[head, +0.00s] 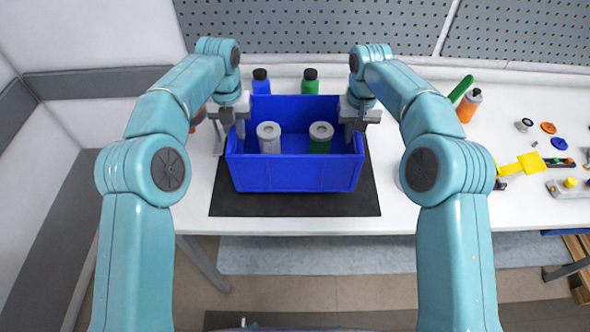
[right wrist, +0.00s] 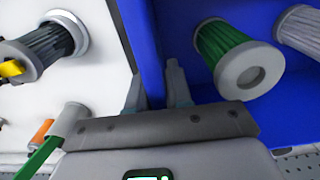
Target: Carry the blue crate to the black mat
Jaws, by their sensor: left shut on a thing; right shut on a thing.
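The blue crate (head: 296,175) is at the middle of the head view, over the black mat (head: 290,204), whose dark surface shows in front of it and to its sides. I cannot tell whether the crate touches the mat. Two grey-topped cylinders stand in it, one whitish (head: 268,140) and one green (head: 320,140). My left gripper (head: 239,128) is shut on the crate's left wall. My right gripper (head: 348,130) is shut on its right wall. In the right wrist view the fingers (right wrist: 158,95) straddle the blue wall (right wrist: 153,50), with the green cylinder (right wrist: 232,60) inside.
A blue bottle (head: 261,82) and a green bottle (head: 310,82) stand behind the crate. An orange bottle (head: 468,106) and several small coloured parts lie on the white table's right side. A grey pegboard (head: 310,27) stands at the back.

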